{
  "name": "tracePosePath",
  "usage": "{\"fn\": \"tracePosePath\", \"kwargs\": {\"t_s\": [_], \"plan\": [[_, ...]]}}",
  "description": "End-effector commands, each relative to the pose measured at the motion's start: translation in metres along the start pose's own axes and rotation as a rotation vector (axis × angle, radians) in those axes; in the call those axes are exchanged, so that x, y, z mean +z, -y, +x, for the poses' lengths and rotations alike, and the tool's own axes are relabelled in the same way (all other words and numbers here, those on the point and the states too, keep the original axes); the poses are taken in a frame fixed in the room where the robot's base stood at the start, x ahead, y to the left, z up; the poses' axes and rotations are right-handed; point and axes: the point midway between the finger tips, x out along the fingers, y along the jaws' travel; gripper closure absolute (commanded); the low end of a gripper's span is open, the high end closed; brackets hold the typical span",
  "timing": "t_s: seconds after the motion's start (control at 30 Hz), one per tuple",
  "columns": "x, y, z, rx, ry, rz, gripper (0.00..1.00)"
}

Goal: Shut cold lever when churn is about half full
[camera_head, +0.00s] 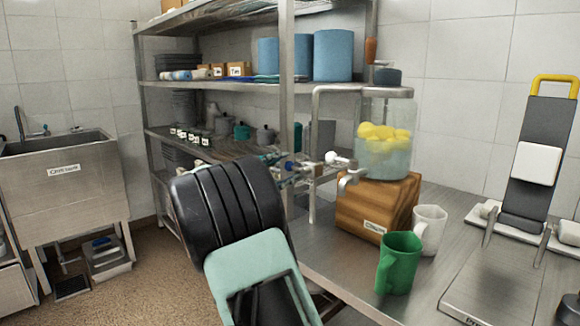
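A clear jar (371,160) of pale liquid with floating lemons stands on a wooden block (370,207); its liquid reaches a little above mid-height. A metal tap (348,178) is at its lower left. A small cluster of metal fittings with a white-and-red end (309,168) is left of the tap. I cannot tell which part is the cold lever, or which vessel is the churn. My black and mint arm fills the centre foreground. My gripper (283,172) seems to be at those fittings, mostly hidden behind the arm; its opening and any contact are unclear.
A green mug (398,263) and a white mug (430,229) stand on the steel table (345,265), right of my arm. A steel shelf rack (287,60) is behind. A sink (60,170) is at left. A black upright board (538,150) is at right.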

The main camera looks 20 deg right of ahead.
Motion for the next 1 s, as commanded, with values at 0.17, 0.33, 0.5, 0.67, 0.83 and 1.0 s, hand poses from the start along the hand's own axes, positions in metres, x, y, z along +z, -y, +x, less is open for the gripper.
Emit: {"fn": "tracePosePath", "kwargs": {"t_s": [0.17, 0.33, 0.5, 0.67, 0.83, 1.0], "plan": [[-0.001, -0.001, -0.041, 0.002, -0.004, 0.001, 0.61], [0.000, -0.001, -0.073, 0.002, -0.002, 0.000, 0.61], [0.001, -0.001, -0.093, 0.002, 0.001, 0.001, 0.61], [0.001, -0.001, -0.099, 0.002, 0.001, 0.001, 0.61], [0.001, -0.001, -0.099, 0.001, 0.002, 0.001, 0.61], [0.001, -0.001, -0.099, 0.001, 0.002, 0.001, 0.61]]}}
